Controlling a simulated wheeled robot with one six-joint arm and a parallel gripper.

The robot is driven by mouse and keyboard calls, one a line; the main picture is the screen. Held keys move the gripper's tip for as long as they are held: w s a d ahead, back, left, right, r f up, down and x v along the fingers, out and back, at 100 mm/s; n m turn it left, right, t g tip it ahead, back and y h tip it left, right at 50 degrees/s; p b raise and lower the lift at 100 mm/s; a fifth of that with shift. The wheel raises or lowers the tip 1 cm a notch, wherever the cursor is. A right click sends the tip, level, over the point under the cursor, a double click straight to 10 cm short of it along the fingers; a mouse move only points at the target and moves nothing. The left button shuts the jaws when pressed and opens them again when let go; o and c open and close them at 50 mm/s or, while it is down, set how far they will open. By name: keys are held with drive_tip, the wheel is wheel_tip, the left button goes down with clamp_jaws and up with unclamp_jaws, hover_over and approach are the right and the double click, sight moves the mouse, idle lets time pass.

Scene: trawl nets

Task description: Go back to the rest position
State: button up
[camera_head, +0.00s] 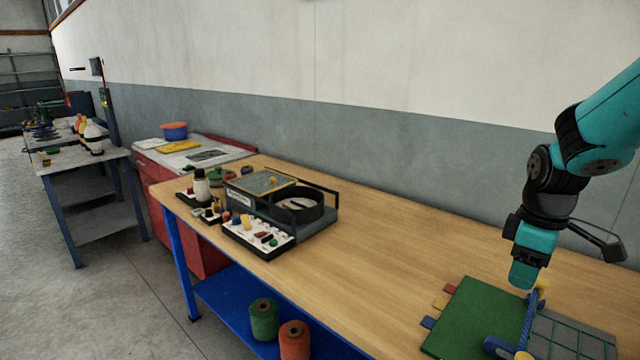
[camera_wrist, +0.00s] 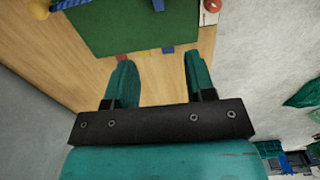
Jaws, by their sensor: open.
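My gripper (camera_wrist: 158,85) is open and empty in the wrist view, its two teal fingers apart with bare table between them. In the head view my teal arm comes in from the right, and the gripper (camera_head: 523,280) points down over the right part of the wooden table (camera_head: 390,255). It hangs above the far right edge of a green mat (camera_head: 475,315). The mat also shows beyond the fingertips in the wrist view (camera_wrist: 135,25). The fingertips are hard to make out in the head view.
A blue upright with yellow parts (camera_head: 530,315) and a grey gridded panel (camera_head: 575,340) stand beside the mat. A dark tray station (camera_head: 320,225) with small items sits farther left. Green (camera_head: 264,320) and orange (camera_head: 294,338) spools rest on the lower shelf. The table's middle is clear.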

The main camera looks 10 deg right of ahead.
drive_tip(key=s+a+r+y, duration=0.1)
drive_tip(key=s+a+r, duration=0.1)
drive_tip(key=a, duration=0.7)
drive_tip(key=s+a+r+y, duration=0.1)
drive_tip(key=s+a+r, duration=0.1)
drive_tip(key=a, duration=0.7)
drive_tip(key=shift+s+a+r+t, duration=0.25)
drive_tip(key=shift+s+r+t, duration=0.15)
drive_tip(key=shift+r, duration=0.1)
drive_tip(key=s+a, duration=0.3)
drive_tip(key=s+a+r+y, duration=0.1)
drive_tip(key=s+a, duration=0.2)
drive_tip(key=s+a+r+y, duration=0.1)
drive_tip(key=s+a, duration=0.2)
drive_tip(key=shift+s+g, duration=0.35)
drive_tip(key=shift+g, duration=0.05)
drive_tip(key=c, duration=0.3)
drive_tip(key=shift+s+a+m, duration=0.15)
drive_tip(key=shift+s+m, duration=0.05)
drive_tip(key=shift+m, duration=0.1)
clamp_jaws()
